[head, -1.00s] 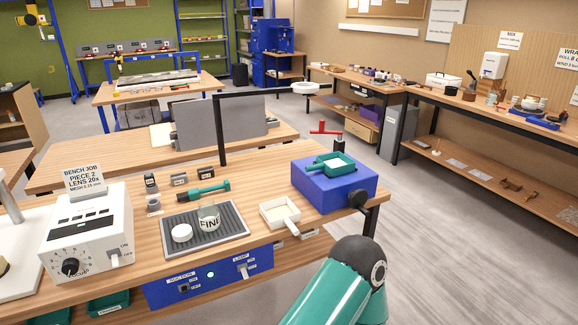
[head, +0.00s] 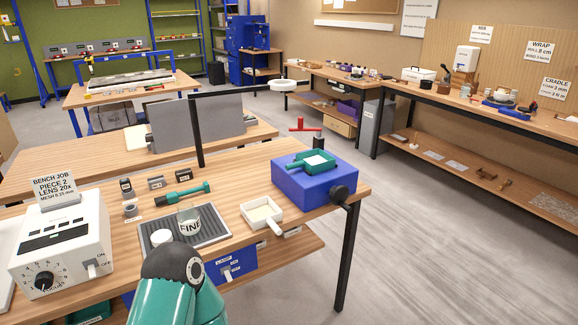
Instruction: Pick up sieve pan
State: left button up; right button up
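Two pan-like things stand on the near wooden bench, and I cannot tell for sure which is the sieve pan. One is a square, cream-white pan with a short handle (head: 262,212), lying flat at the bench's front edge, right of the grey mat. The other is a small green square pan with a pale inside (head: 304,168), resting on top of a blue block (head: 314,191) with a dark knob. Nothing touches either pan. A teal arm link of mine rises at the bottom, in front of the mat. Neither gripper shows.
A grey ribbed mat (head: 208,232) holds a glass beaker marked FINE (head: 190,221) and a white disc (head: 161,237). A white dial box (head: 60,255) stands at the left. A black post with a lamp arm (head: 198,130) rises behind. The floor to the right is clear.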

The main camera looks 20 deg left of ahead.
aim_at(315, 161)
jog(key=u, duration=0.25)
jog(key=i, duration=1.05)
jog(key=z, duration=0.15)
